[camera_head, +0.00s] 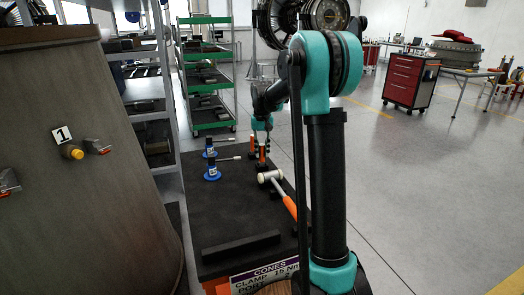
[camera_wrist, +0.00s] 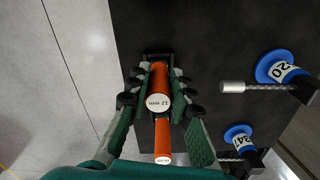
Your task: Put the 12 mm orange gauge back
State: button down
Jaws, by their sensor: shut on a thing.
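The 12 mm orange gauge (camera_wrist: 158,82) is an orange cylinder with a white end marked "12 mm". In the wrist view my gripper (camera_wrist: 159,98) has its dark green fingers on both sides of it, shut on it. A second orange gauge (camera_wrist: 163,137) with a white end shows just below it. A black holder (camera_wrist: 156,58) shows behind the held gauge; I cannot tell whether the gauge sits in it. In the head view my gripper (camera_head: 262,135) is low over the far part of the dark bench top (camera_head: 215,215), with small orange pieces at it.
Two blue-based tools stand left of my gripper, a near one (camera_head: 212,170) and a far one (camera_head: 209,149). A mallet (camera_head: 283,195) with an orange handle lies nearer. A black bar (camera_head: 240,248) lies near the front. A green shelf rack (camera_head: 207,80) stands behind.

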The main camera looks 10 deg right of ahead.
jog(key=shift+f, duration=0.25)
jog(key=c, duration=1.3)
grip_release()
notch_tip(320, 180, up, 12)
